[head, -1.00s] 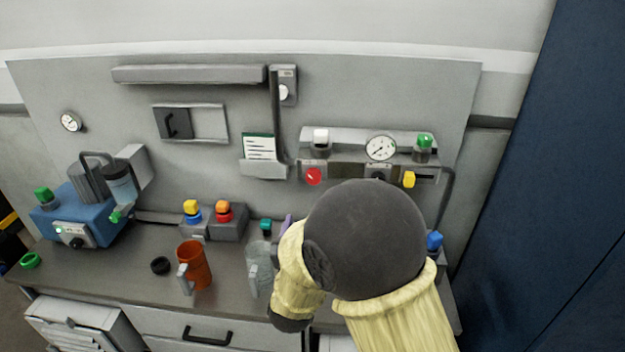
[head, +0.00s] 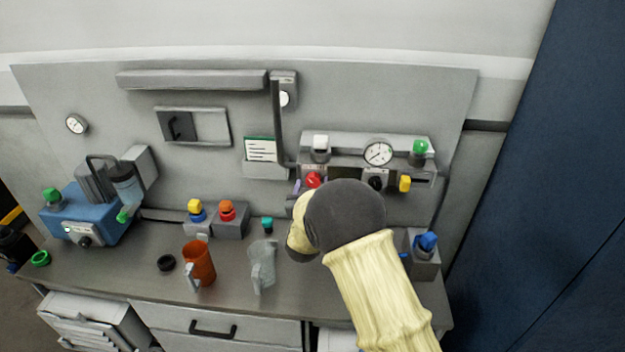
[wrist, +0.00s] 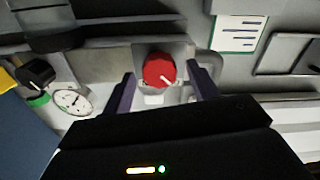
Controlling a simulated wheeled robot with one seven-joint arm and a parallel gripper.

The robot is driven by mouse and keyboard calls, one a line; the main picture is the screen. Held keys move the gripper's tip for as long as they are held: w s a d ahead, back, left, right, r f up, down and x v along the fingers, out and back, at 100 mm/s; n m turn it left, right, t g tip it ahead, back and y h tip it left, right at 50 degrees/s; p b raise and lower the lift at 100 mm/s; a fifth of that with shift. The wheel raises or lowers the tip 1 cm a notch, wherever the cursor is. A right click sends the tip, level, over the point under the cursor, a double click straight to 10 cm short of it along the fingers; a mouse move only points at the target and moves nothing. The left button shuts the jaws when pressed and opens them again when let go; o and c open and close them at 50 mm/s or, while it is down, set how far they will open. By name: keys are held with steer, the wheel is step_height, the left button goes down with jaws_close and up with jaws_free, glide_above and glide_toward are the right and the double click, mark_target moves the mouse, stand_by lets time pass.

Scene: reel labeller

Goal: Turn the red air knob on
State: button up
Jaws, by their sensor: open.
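The red air knob (head: 313,180) sits on the front of the grey panel unit on the back wall, partly covered by my arm in the head view. In the wrist view the red knob (wrist: 159,71) faces me, with a white pointer mark toward its lower right. My gripper (wrist: 162,84) is open, with one purple-grey finger on each side of the knob. The fingers look apart from the knob; I cannot tell the exact depth between them. In the head view my gripper is mostly hidden behind my dark wrist joint, and only a purple finger edge shows beside the knob.
Beside the knob are a black knob (head: 376,182), a yellow handle (head: 405,184) and a round gauge (head: 378,152). A card holder (head: 262,168) hangs to the left. An orange jug (head: 199,264) and a clear jug (head: 263,266) stand on the bench below.

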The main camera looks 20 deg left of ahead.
steer(key=shift+w, duration=0.45)
steer(key=c, duration=1)
